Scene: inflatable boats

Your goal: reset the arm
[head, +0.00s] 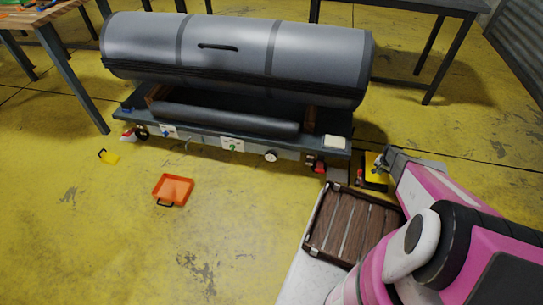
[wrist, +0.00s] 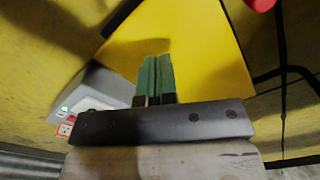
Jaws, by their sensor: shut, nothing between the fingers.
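My gripper (head: 380,163) is at the end of my pink and white arm, on the right in the head view. In the wrist view its green fingertips (wrist: 157,72) are together with nothing between them. The gripper is over or beside a yellow flat thing (head: 374,176) near the right end of the low platform. In the wrist view a large yellow surface (wrist: 195,40) lies behind the fingers. I cannot tell whether the fingers touch it.
A grey roll (head: 240,50) lies on the dark wheeled platform (head: 135,117). A wooden crate (head: 345,222) stands close to my arm. An orange tray (head: 173,190) and a small yellow item (head: 109,157) lie on the floor. Tables stand behind. The yellow floor at front left is clear.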

